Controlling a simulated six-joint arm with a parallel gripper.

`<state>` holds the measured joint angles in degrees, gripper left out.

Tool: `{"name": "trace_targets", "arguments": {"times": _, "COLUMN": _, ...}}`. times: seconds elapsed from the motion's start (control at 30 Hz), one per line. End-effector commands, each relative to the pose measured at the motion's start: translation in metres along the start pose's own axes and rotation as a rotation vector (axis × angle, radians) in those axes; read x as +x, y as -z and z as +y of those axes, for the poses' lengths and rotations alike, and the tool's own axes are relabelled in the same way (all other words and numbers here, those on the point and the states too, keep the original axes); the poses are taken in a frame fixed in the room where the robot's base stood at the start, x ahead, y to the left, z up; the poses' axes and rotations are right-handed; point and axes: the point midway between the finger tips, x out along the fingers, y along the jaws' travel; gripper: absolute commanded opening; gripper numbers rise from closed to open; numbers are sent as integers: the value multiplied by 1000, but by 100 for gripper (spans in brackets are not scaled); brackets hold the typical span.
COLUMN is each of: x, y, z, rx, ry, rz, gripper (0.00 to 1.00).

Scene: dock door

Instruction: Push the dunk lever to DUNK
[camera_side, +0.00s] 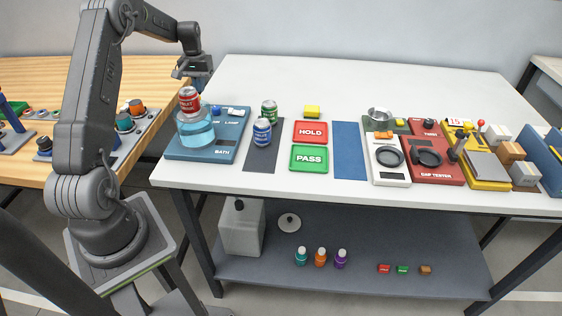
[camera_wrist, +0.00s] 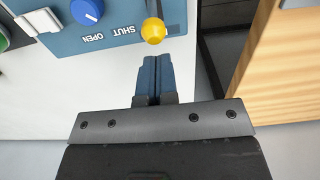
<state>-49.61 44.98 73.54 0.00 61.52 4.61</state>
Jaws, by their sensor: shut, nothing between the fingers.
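The blue bath station (camera_side: 213,155) stands at the left of the white table, with a clear basin (camera_side: 196,130) of blue liquid. A red can (camera_side: 189,99) is at the top of the basin. In the wrist view, a yellow ball knob (camera_wrist: 153,30) at the panel's edge looks like the dunk lever's end; no DUNK mark is readable. My gripper (camera_wrist: 155,60) is shut and empty, its fingertips just short of that ball in the picture. I cannot tell if they touch. In the side view my gripper (camera_side: 200,84) is above the station's back left corner and hides the lever.
A blue knob (camera_wrist: 87,10) marked SHUT and OPEN sits beside the yellow ball. A green can (camera_side: 269,111) and a blue can (camera_side: 262,132) stand right of the station. HOLD (camera_side: 310,132) and PASS (camera_side: 309,158) pads lie farther right. The table's back is clear.

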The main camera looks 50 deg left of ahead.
Motion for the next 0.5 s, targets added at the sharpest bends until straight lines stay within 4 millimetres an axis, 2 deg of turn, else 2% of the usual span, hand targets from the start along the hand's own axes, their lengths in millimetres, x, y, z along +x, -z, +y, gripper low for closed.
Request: {"name": "trace_targets", "arguments": {"times": 0.5, "x": 20, "y": 0, "z": 0, "rx": 0, "ry": 0, "rz": 0, "gripper": 0}}
